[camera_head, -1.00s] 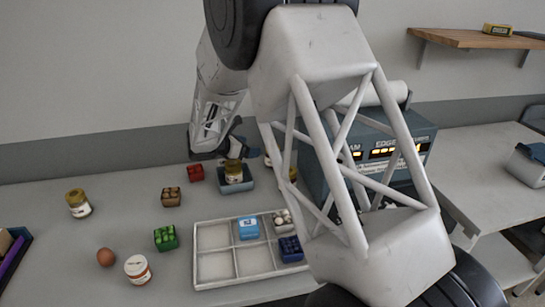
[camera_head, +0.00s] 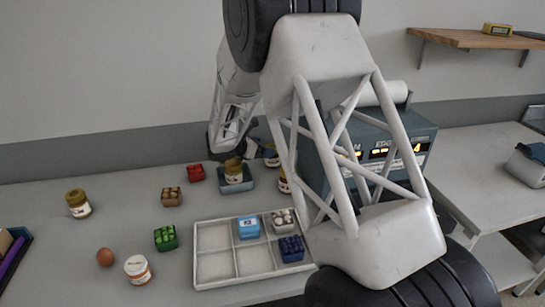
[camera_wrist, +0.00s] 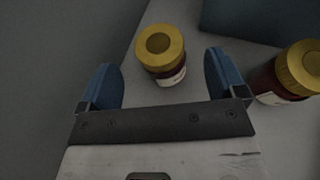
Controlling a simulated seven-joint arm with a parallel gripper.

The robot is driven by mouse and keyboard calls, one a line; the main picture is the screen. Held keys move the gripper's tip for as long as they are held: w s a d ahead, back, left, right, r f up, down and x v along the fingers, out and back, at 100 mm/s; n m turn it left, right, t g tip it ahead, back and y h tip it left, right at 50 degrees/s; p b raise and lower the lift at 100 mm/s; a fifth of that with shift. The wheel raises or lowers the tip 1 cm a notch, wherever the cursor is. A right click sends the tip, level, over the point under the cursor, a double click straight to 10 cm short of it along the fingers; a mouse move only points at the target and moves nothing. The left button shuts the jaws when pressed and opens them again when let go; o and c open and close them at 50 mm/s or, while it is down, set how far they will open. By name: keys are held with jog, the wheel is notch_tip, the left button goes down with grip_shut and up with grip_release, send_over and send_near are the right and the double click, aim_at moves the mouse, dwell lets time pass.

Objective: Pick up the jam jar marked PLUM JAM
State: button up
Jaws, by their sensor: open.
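Several gold-lidded jars are in view, and no label is readable enough to tell which is PLUM JAM. In the head view one jar (camera_head: 78,204) stands at the left, one (camera_head: 233,170) at a blue-grey tray, and one (camera_head: 284,184) is partly hidden behind my arm. My gripper (camera_wrist: 160,72) is open and empty. In the wrist view, a gold-lidded jar (camera_wrist: 162,46) with dark red contents appears ahead, between its blue fingers and apart from them. A second such jar (camera_wrist: 292,76) is just right of the right finger. In the head view my gripper is at the back of the table.
A blue-grey machine (camera_head: 420,140) stands right.

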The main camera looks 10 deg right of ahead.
aim_at(272, 146)
jog(key=shift+d, duration=0.15)
jog(key=shift+x, duration=2.6)
jog(key=shift+w+f, duration=0.15)
jog(key=shift+c, duration=0.3)
jog(key=c, duration=1.2)
jog(key=shift+o, duration=0.2)
notch_tip(272, 146, up, 18)
